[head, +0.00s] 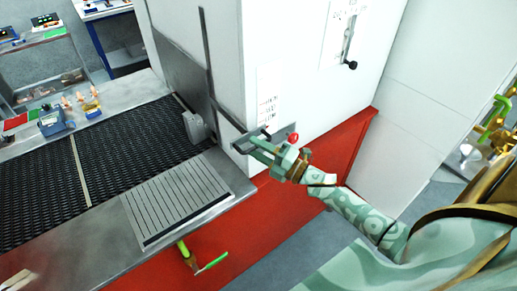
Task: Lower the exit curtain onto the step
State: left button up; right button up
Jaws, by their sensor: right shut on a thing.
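A grey metal panel (182,55), which looks like the exit curtain, hangs at the end face of the white housing above the dark mesh belt (130,140). Its lower edge is near the belt; I cannot tell whether it touches anything. My right gripper (252,141) is at the housing's lower corner, shut on a dark handle-like bar (229,117) that runs up left towards the panel. The fingers hide much of the grip. I cannot make out the step for certain.
A printed label (268,95) is on the housing above my right gripper. A dark-knobbed lever (350,64) is higher up. A slatted plate (178,200) lies on the metal ledge. A blue-grey device (51,122) stands beyond the belt.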

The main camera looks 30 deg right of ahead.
jog(key=shift+o, duration=0.2)
jog(key=shift+s+f, duration=0.15)
jog(key=shift+f, duration=0.45)
jog(key=shift+o, duration=1.1)
jog(key=shift+c, duration=0.5)
jog(key=shift+r, duration=0.1)
jog(key=b+v, duration=0.1)
jog(key=v, duration=1.7)
jog(key=shift+d+r+b, duration=0.3)
jog(key=shift+b, duration=0.1)
jog(key=shift+s, duration=0.1)
